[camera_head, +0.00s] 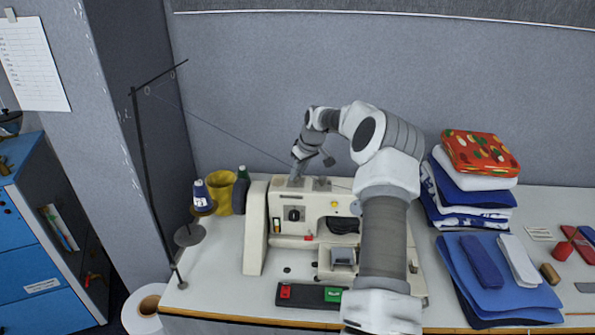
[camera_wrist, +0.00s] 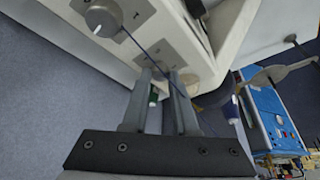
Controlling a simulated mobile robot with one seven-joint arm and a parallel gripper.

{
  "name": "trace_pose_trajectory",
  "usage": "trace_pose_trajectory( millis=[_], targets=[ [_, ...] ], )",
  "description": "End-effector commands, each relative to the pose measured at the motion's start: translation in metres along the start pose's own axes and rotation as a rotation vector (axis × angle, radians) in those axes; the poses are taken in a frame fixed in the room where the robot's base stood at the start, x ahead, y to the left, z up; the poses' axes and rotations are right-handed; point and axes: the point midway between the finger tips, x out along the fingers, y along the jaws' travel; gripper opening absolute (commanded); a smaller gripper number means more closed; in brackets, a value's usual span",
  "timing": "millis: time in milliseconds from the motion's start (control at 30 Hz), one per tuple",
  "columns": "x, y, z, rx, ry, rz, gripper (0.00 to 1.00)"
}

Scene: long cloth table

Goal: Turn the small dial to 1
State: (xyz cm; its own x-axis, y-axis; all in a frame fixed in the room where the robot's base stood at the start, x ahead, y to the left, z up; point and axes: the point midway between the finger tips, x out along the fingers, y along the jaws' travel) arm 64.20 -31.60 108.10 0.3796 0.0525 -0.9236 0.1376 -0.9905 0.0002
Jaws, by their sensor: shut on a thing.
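The cream sewing machine (camera_head: 257,225) stands on the white table. Its top carries two grey plates; one shows in the head view (camera_head: 322,184), the other is at my fingertips. My gripper (camera_head: 297,166) points down at the left part of the machine top. In the wrist view my gripper (camera_wrist: 162,76) has its two fingers against the second dark plate (camera_wrist: 170,46), shut on the small dial, which the fingertips mostly hide. Its pointer and number cannot be read. A larger round grey dial (camera_wrist: 103,17) with a white mark sits on the neighbouring plate, apart from the fingers.
A thread runs from the thin black stand (camera_head: 145,165) to the machine and crosses the wrist view near my fingers. Folded cloths (camera_head: 470,195) are stacked at right.

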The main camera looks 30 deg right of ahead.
Motion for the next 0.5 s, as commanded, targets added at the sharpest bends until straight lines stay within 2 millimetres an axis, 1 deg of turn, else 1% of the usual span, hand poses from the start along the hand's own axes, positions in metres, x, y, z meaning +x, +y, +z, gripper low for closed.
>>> trace_pose_trajectory(
  millis=[467, 500],
  targets=[
    [-0.0003, 0.0004, -0.0001, -0.016, 0.0, -0.006, 0.0],
    [-0.0003, 0.0004, -0.0001, -0.016, 0.0, -0.006, 0.28]
  ],
)
